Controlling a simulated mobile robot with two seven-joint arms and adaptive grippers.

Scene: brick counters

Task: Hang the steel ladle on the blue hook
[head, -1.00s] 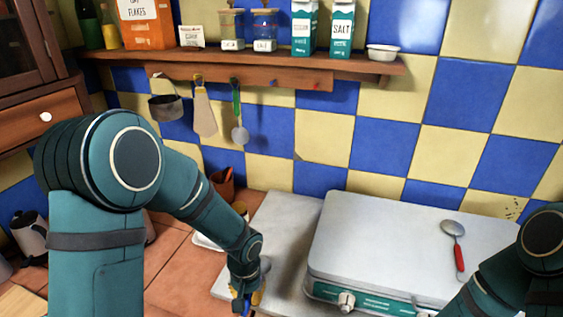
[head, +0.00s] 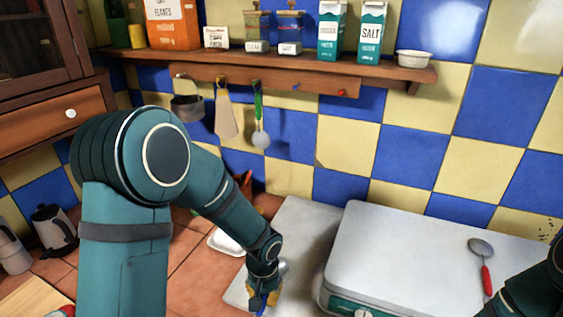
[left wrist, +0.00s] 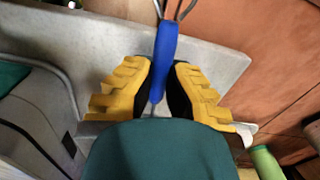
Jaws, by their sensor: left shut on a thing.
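My left gripper (head: 263,296) is low over the pale grey slab left of the stove. It is shut on a blue-handled steel utensil (left wrist: 164,50), whose handle stands between the yellow fingers in the left wrist view. Its metal end is cut off at that view's top edge, so I cannot tell its full shape. The blue hook (head: 295,88) is on the wooden rail under the shelf, with nothing hanging on it. A red-handled steel spoon or ladle (head: 482,255) lies on the stove lid. My right gripper is out of view; only its arm shows at lower right.
A pan (head: 187,108), a wooden spatula (head: 226,118) and a green-handled utensil (head: 259,125) hang left of the blue hook. A red hook (head: 341,92) is bare to its right. The shelf (head: 290,62) above holds jars and cartons. The closed stove (head: 400,245) stands right of my gripper.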

